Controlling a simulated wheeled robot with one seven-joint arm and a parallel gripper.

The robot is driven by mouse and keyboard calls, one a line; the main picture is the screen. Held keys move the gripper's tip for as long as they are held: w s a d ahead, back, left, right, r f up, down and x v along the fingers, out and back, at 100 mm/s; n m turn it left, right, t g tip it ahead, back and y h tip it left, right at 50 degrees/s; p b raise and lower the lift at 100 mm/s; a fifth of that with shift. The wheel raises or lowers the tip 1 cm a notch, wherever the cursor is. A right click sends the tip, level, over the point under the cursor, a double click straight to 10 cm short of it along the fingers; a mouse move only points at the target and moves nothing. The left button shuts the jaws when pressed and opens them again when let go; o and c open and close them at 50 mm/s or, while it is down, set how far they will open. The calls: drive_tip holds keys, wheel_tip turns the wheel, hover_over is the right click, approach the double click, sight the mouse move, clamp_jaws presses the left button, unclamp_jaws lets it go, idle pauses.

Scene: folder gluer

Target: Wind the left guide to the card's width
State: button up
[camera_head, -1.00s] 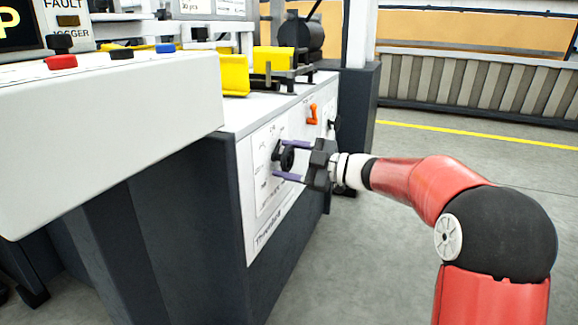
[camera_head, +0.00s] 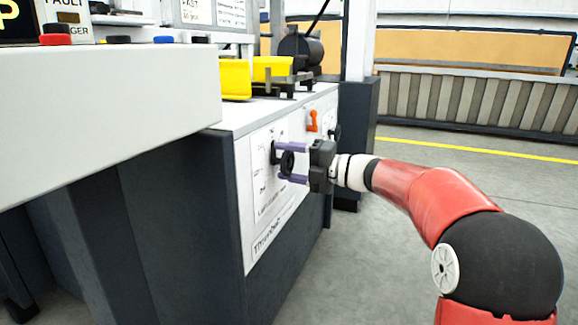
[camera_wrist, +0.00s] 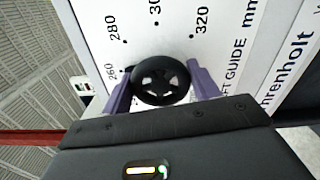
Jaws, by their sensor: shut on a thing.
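The left guide's handwheel (camera_wrist: 160,80) is a black wheel with a hub and spokes in the wrist view. It sits on a white dial plate (camera_wrist: 232,22) printed with numbers such as 260, 280 and 320, "mm" and "FT GUIDE". My gripper (camera_wrist: 162,88) has one purple finger on each side of the wheel and is shut on its rim. In the head view the handwheel (camera_head: 287,161) stands out from the machine's side panel, and my gripper (camera_head: 292,163) reaches it from the right. The dial's pointer and the card are not visible.
An orange lever (camera_head: 312,121) and another dark knob (camera_head: 334,131) are farther along the panel. Yellow blocks (camera_head: 272,69) and a black cylinder (camera_head: 300,48) are on top of the machine. A white control console (camera_head: 110,85) stands at left. The floor at right is clear.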

drive_tip(key=n, duration=0.4)
drive_tip(key=shift+f+n, duration=0.1)
drive_tip(key=shift+n, duration=2.1)
drive_tip(key=o, duration=1)
drive_tip(key=shift+c, duration=0.2)
drive_tip(key=v, duration=0.7)
drive_tip(key=shift+s+d, duration=0.2)
drive_tip(key=shift+d, duration=0.15)
drive_tip(key=shift+r, duration=0.25)
